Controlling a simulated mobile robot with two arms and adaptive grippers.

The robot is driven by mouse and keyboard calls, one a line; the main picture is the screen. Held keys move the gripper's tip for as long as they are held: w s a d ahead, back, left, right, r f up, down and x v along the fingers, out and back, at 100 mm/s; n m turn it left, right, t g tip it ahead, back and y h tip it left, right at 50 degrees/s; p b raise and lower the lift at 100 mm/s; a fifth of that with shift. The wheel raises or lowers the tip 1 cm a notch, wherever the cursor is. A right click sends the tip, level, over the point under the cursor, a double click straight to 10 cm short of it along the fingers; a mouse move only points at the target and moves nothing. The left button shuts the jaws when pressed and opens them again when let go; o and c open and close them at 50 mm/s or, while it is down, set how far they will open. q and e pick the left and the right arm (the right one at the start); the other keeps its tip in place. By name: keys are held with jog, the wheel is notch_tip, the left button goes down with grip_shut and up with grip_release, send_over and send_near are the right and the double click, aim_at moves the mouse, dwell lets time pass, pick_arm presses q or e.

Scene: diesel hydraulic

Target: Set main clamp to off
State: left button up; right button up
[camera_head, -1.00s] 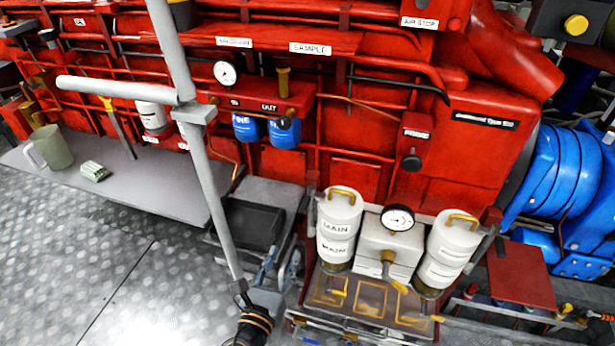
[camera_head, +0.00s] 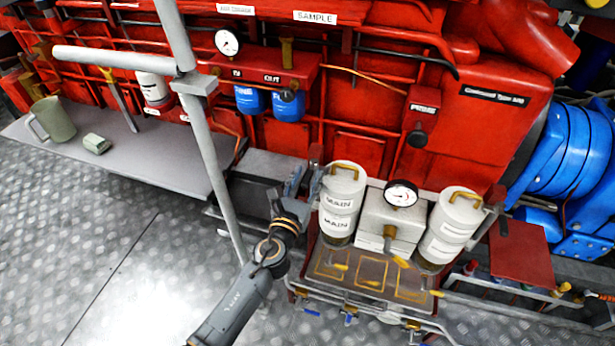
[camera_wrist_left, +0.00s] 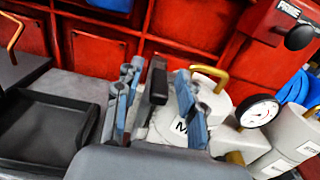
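Two white canisters stand on a filter unit at the front of the red engine. The left one (camera_head: 343,200) carries two MAIN labels and a brass top handle; it also shows in the left wrist view (camera_wrist_left: 212,97). A dark upright handle (camera_head: 315,155) stands at that canister's left side. In the left wrist view the dark handle (camera_wrist_left: 157,82) appears between my finger lines. My left gripper (camera_head: 305,180) is left of the MAIN canister. Its two blue-grey fingers (camera_wrist_left: 157,105) are spread apart. Contact with the handle cannot be told. My right gripper is not in view.
A pressure gauge (camera_head: 401,194) sits on the white block between the canisters. A second canister (camera_head: 452,228) stands to the right. A grey vertical pole (camera_head: 213,160) rises left of my arm. A black tray (camera_wrist_left: 42,135) lies left of my gripper.

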pick_arm(q)
jog(key=shift+w+d, duration=0.1)
jog(key=shift+w, duration=0.25)
grip_shut()
